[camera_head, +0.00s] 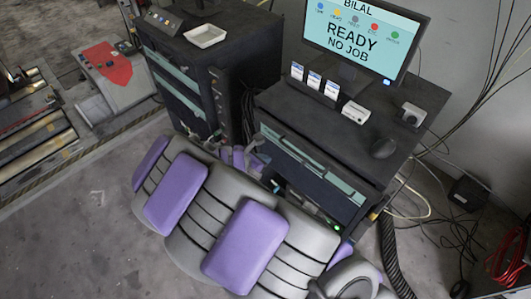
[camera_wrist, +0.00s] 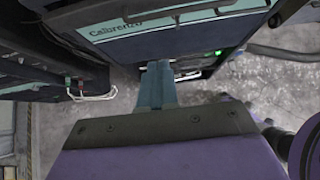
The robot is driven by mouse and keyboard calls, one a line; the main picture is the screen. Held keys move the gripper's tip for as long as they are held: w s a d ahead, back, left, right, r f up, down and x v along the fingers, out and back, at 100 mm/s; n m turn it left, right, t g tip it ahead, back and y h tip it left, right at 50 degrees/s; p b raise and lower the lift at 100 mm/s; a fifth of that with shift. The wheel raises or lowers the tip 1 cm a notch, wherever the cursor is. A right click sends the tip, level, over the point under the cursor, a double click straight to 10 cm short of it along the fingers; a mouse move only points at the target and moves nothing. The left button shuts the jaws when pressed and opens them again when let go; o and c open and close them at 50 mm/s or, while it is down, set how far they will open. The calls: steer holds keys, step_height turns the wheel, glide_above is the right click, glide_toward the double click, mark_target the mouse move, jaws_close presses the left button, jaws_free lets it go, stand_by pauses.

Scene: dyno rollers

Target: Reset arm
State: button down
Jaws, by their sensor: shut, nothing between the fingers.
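My gripper (camera_wrist: 158,68) shows in the wrist view, its narrow fingers together beyond a dark bolted plate and my purple housing. It is shut and empty. Its fingers point toward the lower part of a dark cabinet (camera_wrist: 190,35) with a pale teal labelled strip, and I cannot tell the exact gap. In the head view, my purple and grey body fills the lower middle, close in front of the cabinets. The gripper's fingers cannot be clearly made out there.
A dark cabinet (camera_head: 375,135) carries a monitor (camera_head: 366,35) reading "READY NO JOB", several cards and a mouse. Another cabinet (camera_head: 160,55) holds a white tray (camera_head: 205,35). Rollers (camera_head: 35,130) lie left. Loose cables and a red coil (camera_head: 508,258) lie right. Bare floor (camera_head: 60,235) is lower left.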

steer(key=s+d+r+m+g+b, duration=0.3)
steer(key=s+d+m, duration=0.2)
steer(key=d+m, duration=0.4)
steer(key=s+d+r+m+g+b, duration=0.25)
steer(key=s+d+m, duration=0.35)
steer(key=d, duration=0.5)
steer(key=s+a+f+m+g+y+b, duration=0.1)
steer(key=s+m+y+b, duration=0.5)
steer(key=s+m, duration=0.6)
steer(key=shift+s+a+f+m+g, duration=0.55)
steer(key=shift+s+g, duration=0.8)
steer(key=shift+s, duration=3.35)
steer(key=shift+d+f, duration=0.1)
steer(key=shift+d, duration=0.05)
